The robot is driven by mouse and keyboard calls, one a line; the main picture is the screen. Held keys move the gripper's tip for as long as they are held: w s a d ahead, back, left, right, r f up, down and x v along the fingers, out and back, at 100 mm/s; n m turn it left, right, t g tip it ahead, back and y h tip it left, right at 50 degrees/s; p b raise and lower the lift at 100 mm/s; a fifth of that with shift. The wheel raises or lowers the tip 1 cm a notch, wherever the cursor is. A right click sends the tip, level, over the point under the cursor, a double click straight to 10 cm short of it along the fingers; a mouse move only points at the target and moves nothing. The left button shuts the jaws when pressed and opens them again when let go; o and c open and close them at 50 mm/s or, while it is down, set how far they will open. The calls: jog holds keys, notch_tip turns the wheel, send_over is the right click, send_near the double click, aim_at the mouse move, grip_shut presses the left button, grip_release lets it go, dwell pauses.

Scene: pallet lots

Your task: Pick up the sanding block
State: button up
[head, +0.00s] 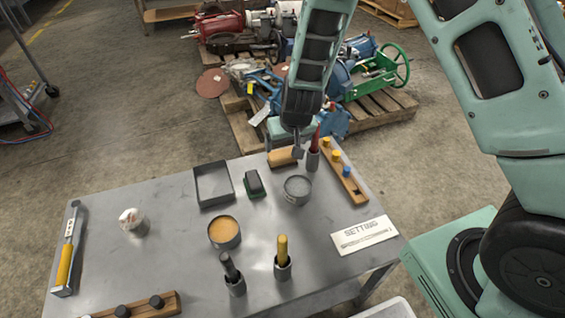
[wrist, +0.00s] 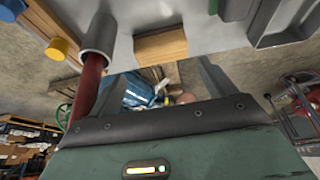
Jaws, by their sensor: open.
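A tan wooden block (head: 281,157), which looks like the sanding block, lies near the far edge of the grey table. It also shows at the top of the wrist view (wrist: 160,46). My gripper (head: 297,152) is low at its right end in the head view and partly hides it. In the wrist view my gripper (wrist: 168,72) has its fingers apart, with the block ahead of the gap and nothing held. I cannot tell whether a finger touches it. A dark block with a green base (head: 254,183) sits nearer on the table.
A grey cup with a red-handled tool (head: 314,150) stands close on the right. A wooden rack with coloured pegs (head: 345,172), a round grey tin (head: 298,190) and a grey tray (head: 213,184) are nearby. Loaded pallets (head: 375,105) stand beyond the table.

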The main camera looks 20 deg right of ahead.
aim_at(283, 154)
jog(key=x, duration=0.2)
jog(key=shift+w+f, duration=0.1)
jog(key=shift+f, duration=0.25)
jog(key=b+x, duration=0.2)
jog(key=x, duration=0.3)
jog(key=shift+a+f, duration=0.15)
jog(key=c, duration=0.7)
